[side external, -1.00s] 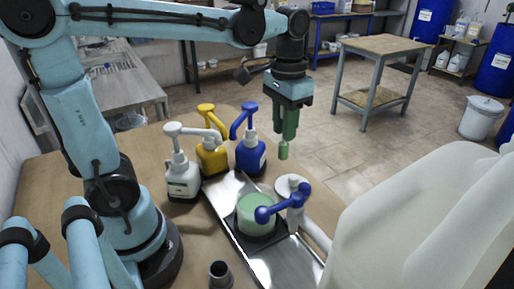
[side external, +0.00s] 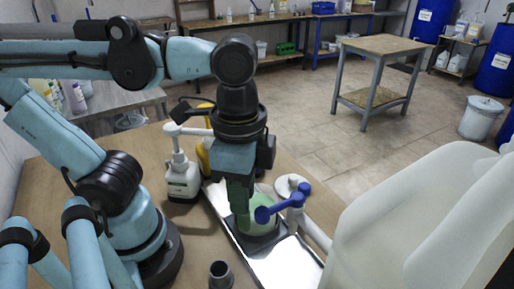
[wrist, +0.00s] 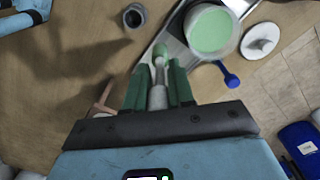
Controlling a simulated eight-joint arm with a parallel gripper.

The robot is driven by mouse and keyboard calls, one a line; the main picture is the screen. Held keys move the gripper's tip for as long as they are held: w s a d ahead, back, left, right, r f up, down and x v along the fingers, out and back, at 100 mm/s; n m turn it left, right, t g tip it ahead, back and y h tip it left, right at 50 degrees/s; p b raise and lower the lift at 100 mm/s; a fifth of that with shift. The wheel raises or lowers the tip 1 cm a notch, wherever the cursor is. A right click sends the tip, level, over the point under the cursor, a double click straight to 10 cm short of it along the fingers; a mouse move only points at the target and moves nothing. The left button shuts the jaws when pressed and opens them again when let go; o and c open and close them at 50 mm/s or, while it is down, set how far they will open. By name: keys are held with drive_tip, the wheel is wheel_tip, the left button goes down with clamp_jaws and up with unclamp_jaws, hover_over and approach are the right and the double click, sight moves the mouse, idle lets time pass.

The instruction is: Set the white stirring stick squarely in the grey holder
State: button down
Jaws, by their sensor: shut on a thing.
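My gripper (side external: 240,205) points down at the left side of the green-filled drum in the side view. In the wrist view its green fingers (wrist: 158,88) are shut on the white stirring stick (wrist: 157,97), which shows pale between them. The stick's far end looks green. In the side view I cannot make out the stick apart from the fingers. The grey holder (side external: 220,273), a short dark upright cup with an open top, stands on the table in front of the gripper. It also shows in the wrist view (wrist: 134,16), apart from the stick, and looks empty.
The drum of green liquid (wrist: 211,29) stands on a metal tray (side external: 285,262). A white lid (wrist: 262,40) lies beyond the drum. White (side external: 182,178) and yellow pump bottles stand behind. Bare table surrounds the holder.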

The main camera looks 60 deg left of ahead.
drive_tip(key=s+f+m, duration=0.3)
drive_tip(key=s+f, duration=0.2)
drive_tip(key=shift+s+d+f, duration=0.25)
drive_tip(key=shift+s+d, duration=0.1)
idle(0.3)
drive_tip(key=shift+f, duration=0.85)
idle(1.8)
drive_tip(key=shift+f, duration=1.65)
drive_tip(key=shift+c, duration=2.4)
unclamp_jaws()
